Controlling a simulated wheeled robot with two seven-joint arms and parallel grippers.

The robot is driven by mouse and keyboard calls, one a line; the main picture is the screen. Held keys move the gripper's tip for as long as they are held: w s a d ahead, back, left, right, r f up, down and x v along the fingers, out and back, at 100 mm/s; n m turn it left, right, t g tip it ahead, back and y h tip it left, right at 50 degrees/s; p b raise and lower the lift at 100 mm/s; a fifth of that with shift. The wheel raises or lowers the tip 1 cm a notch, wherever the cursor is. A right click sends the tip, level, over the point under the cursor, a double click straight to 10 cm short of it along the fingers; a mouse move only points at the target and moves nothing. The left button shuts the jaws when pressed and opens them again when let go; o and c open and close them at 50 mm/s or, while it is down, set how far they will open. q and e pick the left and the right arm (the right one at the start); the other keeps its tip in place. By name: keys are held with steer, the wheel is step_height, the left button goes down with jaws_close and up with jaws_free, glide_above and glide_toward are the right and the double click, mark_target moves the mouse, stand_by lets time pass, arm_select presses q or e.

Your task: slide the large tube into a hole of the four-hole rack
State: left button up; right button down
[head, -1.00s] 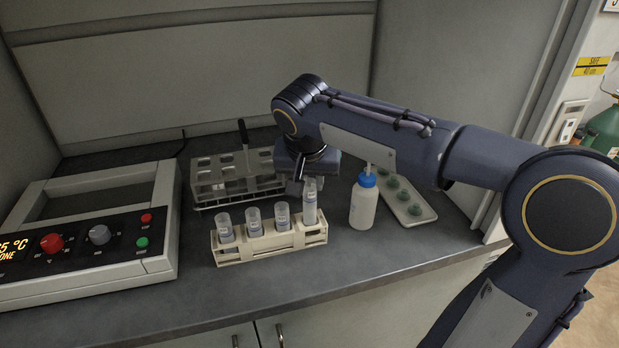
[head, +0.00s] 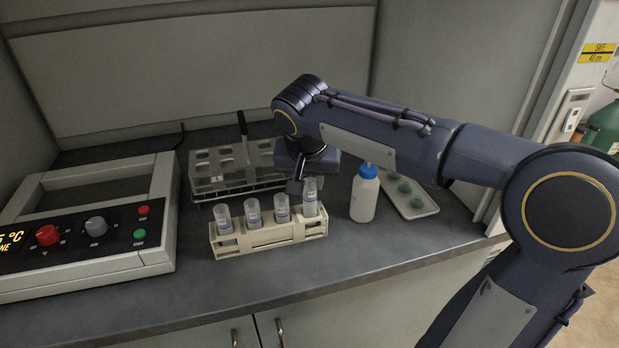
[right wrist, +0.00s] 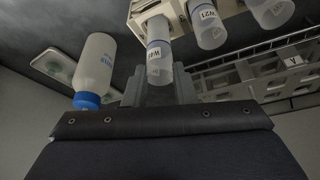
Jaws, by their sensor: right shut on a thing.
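The large tube (head: 310,196) is clear with a white label, upright at the right end of the cream four-hole rack (head: 270,242). Its lower part is inside the rightmost hole, and its top stands higher than the other tubes. My right gripper (head: 299,183) is shut on its upper part from behind. In the right wrist view the large tube (right wrist: 160,52) shows just beyond the fingers (right wrist: 158,92), with the rack (right wrist: 146,8) past it. Three similar tubes (head: 252,213) fill the other holes. My left gripper is out of view.
A wire-and-plate rack (head: 215,170) with a dark-handled tool stands behind. A blue-capped bottle (head: 364,197) and a white tray of green items (head: 412,203) are at right. A control unit (head: 85,235) is at left. The counter front is clear.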

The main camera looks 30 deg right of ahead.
steer(key=shift+f+b, duration=0.8)
steer(key=shift+f, duration=0.25)
steer(key=c, duration=1.1)
jaws_free()
steer(key=shift+r, duration=0.1)
